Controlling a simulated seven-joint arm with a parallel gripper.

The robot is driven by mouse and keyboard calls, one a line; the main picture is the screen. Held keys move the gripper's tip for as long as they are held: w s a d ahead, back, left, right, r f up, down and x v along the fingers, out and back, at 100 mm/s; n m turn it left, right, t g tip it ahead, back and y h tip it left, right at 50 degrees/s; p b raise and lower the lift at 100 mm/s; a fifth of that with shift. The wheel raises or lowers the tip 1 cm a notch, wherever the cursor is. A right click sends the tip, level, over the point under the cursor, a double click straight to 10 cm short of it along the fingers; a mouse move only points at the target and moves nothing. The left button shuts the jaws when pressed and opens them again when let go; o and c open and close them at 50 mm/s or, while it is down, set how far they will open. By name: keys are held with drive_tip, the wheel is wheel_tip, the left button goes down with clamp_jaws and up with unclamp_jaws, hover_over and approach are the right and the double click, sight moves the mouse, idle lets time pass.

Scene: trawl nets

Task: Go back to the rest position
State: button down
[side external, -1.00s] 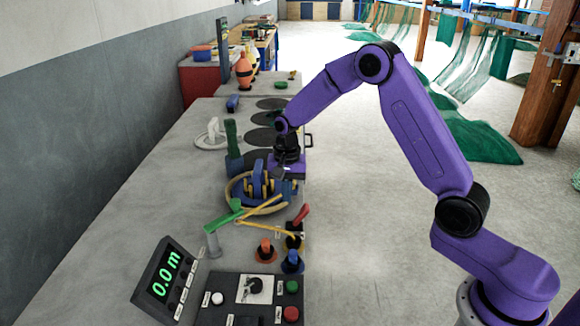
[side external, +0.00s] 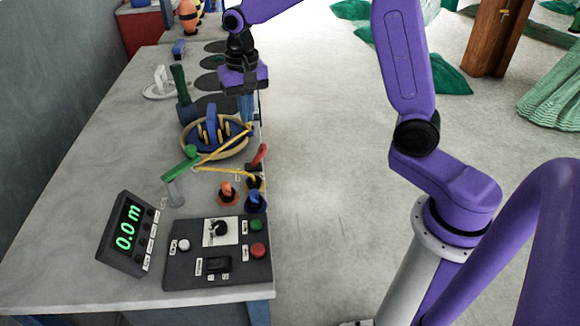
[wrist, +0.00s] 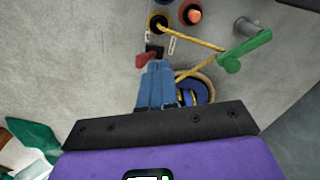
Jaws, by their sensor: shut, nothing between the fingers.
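My gripper (side external: 247,112) hangs at the right edge of the bench, beside and above the round basket (side external: 187,143). Its purple body and blue fingers point down. In the wrist view the blue fingers (wrist: 157,82) are together with nothing between them. They cover part of the basket (wrist: 208,80) with its blue and yellow content. The rest position is not marked in either view.
A yellow rope (side external: 222,170) runs from the green lever (side external: 180,165) past the red lever (side external: 259,155). A control box (side external: 185,262) and a display (side external: 127,235) reading 0.0 m stand at the front. Open floor (side external: 320,190) lies to the right.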

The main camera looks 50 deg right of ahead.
drive_tip(key=s+a+r+n, duration=0.1)
drive_tip(key=s+a+n, duration=0.2)
drive_tip(key=s+n, duration=0.85)
drive_tip(key=s+d+n, duration=0.2)
drive_tip(key=s+n, duration=0.1)
drive_tip(key=s, duration=0.6)
drive_tip(key=s+d+f+n, duration=0.1)
drive_tip(key=s+d+n, duration=0.1)
drive_tip(key=s, duration=0.8)
drive_tip(key=shift+s+f+n, duration=0.25)
drive_tip(key=shift+f+n, duration=0.05)
drive_tip(key=shift+n, duration=0.15)
